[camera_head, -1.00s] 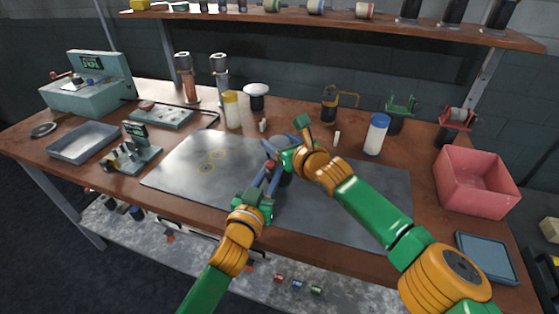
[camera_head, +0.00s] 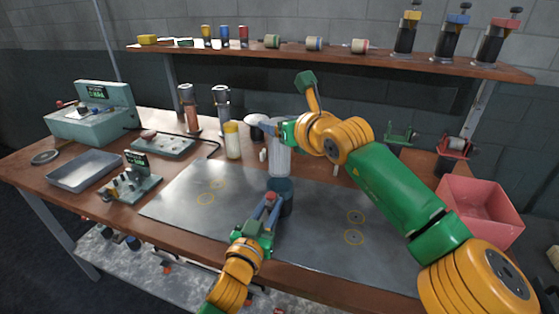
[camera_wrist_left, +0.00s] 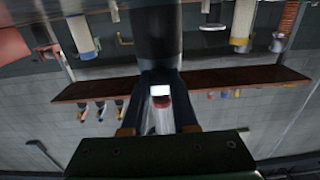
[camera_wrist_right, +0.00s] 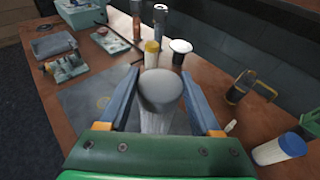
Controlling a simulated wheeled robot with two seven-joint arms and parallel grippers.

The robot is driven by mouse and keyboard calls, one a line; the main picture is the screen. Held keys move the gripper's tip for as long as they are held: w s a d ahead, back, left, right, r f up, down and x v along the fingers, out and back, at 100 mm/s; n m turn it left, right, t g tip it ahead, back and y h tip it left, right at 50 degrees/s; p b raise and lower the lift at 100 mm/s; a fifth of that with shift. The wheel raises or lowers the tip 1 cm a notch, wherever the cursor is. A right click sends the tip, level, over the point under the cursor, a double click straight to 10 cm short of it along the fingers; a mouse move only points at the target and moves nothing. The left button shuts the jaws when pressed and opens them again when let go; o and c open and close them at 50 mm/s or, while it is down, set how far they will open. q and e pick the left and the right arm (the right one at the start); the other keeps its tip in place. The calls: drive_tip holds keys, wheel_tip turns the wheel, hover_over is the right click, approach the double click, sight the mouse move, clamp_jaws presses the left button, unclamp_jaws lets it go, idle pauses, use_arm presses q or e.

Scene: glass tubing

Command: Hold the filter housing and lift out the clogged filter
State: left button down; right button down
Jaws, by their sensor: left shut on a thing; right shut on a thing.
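The filter housing (camera_head: 286,199) is a dark blue cup standing on the grey mat. My left gripper (camera_head: 272,203) is shut on its near side; the housing is the dark cylinder (camera_wrist_left: 157,35) in the left wrist view. The clogged filter (camera_head: 279,160) is a pale, upright cylinder above the housing. My right gripper (camera_head: 287,131) is shut on its upper part. The filter's grey top (camera_wrist_right: 160,90) lies between the fingers in the right wrist view. Most of the filter's length shows above the rim; I cannot tell whether its lower end is still inside.
The grey mat (camera_head: 330,255) is mostly clear, with ringed marks at left and right. A red bin (camera_head: 480,210) stands at the right. A yellow-capped jar (camera_head: 232,141) stands behind the mat. A blue-capped bottle (camera_wrist_right: 281,149) and a yellow-handled dark canister (camera_wrist_right: 240,89) stand near my right gripper.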

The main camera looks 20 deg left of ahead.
wheel_tip(320, 180, up, 5)
drive_tip(key=shift+f, duration=0.1)
use_arm(q)
drive_tip(key=c, duration=0.7)
unclamp_jaws()
drive_tip(key=shift+f, duration=0.1)
drive_tip(key=shift+o, duration=0.5)
drive_tip(key=shift+w, duration=0.15)
use_arm(e)
drive_tip(key=shift+w, duration=0.15)
